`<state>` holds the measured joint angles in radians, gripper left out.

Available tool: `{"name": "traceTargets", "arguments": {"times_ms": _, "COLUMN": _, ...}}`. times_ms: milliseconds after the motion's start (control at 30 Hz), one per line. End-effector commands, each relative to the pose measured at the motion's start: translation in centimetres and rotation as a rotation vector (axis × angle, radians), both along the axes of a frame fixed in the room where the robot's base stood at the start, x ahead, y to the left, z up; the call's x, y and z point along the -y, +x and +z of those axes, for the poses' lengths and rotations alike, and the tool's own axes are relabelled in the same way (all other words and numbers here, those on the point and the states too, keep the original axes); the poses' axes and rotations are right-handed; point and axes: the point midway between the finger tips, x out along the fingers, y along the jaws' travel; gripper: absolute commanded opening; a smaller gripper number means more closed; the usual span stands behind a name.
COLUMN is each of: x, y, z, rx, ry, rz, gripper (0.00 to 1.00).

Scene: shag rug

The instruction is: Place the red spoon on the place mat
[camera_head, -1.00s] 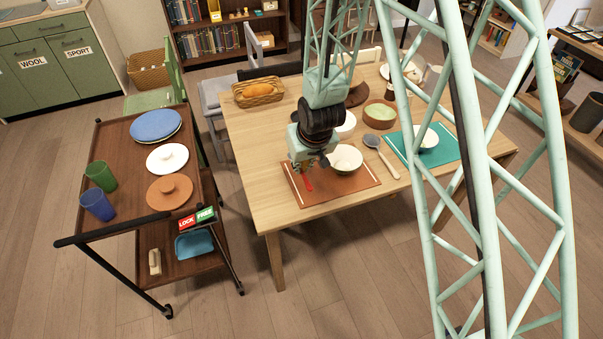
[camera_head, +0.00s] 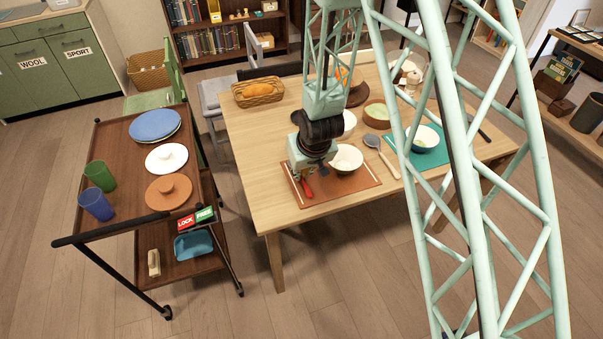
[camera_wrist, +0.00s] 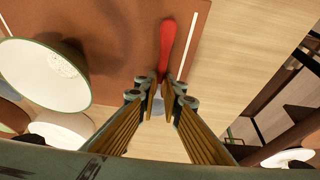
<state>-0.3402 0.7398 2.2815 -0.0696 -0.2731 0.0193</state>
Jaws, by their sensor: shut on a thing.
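The red spoon (camera_head: 308,188) is between my gripper's fingers, over the left part of the brown place mat (camera_head: 350,192). In the wrist view, the red spoon (camera_wrist: 167,42) points away from the fingertips across the brown mat (camera_wrist: 125,30), between the bowl and the mat's white stripe. My gripper (camera_wrist: 161,95) is shut on it; in the head view, my gripper (camera_head: 303,176) is just above the table. I cannot tell whether the spoon touches the mat. Its far end is partly hidden by the fingers.
A white-lined bowl (camera_head: 347,158) stands on the mat close to the right of my gripper. A grey-headed spoon with a wooden handle (camera_head: 373,142) lies further right. A teal mat (camera_head: 436,156) with a bowl is beyond. A wooden trolley (camera_head: 125,190) stands left of the table.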

Motion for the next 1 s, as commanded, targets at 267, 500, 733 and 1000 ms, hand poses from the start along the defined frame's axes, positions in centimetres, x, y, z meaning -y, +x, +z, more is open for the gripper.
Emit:
{"name": "traceTargets", "arguments": {"times_ms": 267, "x": 0.0, "y": 0.0, "z": -0.3, "rx": 0.0, "ry": 0.0, "rz": 0.0, "gripper": 0.19}}
{"name": "traceTargets", "arguments": {"times_ms": 500, "x": 0.0, "y": 0.0, "z": -0.3, "rx": 0.0, "ry": 0.0, "rz": 0.0, "gripper": 0.21}}
{"name": "traceTargets", "arguments": {"times_ms": 733, "x": 0.0, "y": 0.0, "z": -0.1, "rx": -0.001, "ry": 0.0, "rz": 0.0, "gripper": 0.21}}
{"name": "traceTargets", "arguments": {"times_ms": 1000, "x": 0.2, "y": -0.4, "z": 1.4, "rx": 0.001, "ry": 0.0, "rz": 0.0, "gripper": 0.21}}
